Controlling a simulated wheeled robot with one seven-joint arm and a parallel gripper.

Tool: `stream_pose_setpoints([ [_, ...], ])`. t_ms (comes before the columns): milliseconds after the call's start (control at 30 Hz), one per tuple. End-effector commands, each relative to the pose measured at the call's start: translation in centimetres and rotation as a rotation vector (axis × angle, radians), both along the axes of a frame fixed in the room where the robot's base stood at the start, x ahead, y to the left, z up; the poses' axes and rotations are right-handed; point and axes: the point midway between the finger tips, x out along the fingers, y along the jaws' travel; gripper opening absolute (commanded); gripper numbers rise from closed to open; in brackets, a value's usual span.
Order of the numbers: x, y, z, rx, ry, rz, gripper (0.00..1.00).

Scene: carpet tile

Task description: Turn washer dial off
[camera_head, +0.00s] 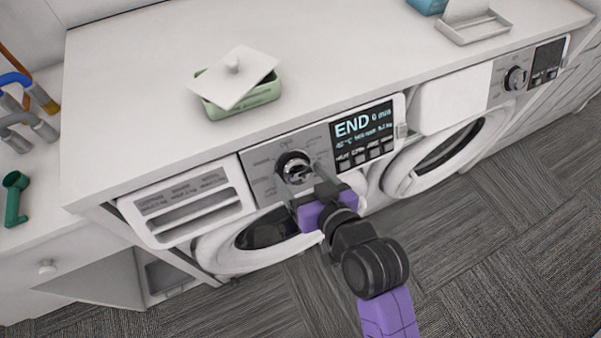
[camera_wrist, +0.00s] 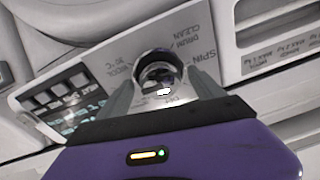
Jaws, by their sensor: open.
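The washer dial (camera_head: 291,163) is a round dark and chrome knob on the grey control panel of the left machine. It also shows in the wrist view (camera_wrist: 156,68), between the finger tips. My gripper (camera_head: 299,180) is right in front of the dial, and in the wrist view its fingers (camera_wrist: 160,92) stand apart, one on each side of it. Whether they touch the dial, I cannot tell. The washer display (camera_head: 363,130) reads END and 0 min. My gripper and wrist partly hide the lower side of the dial and the round door (camera_head: 268,231).
The detergent drawer (camera_head: 189,207) at the panel's left stands out. A second machine with its own dial (camera_head: 516,77) is at right. On the white countertop (camera_head: 150,120) sits a green box with a tilted white lid (camera_head: 236,77). Carpet floor (camera_head: 470,240) lies open in front.

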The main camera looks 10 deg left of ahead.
Motion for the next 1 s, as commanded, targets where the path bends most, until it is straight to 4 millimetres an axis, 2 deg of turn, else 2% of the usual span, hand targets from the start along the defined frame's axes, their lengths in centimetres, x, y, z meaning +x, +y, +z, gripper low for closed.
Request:
stream_pose_setpoints([
  [300,0.27,0.23,-0.14,0.001,-0.001,0.0,0.77],
  [367,0.26,0.22,-0.14,0.001,-0.001,0.0,0.67],
  [633,0.25,0.21,-0.13,0.0,-0.001,0.0,0.15],
  [1000,0.28,0.17,-0.18,-0.049,-0.037,0.03,0.15],
])
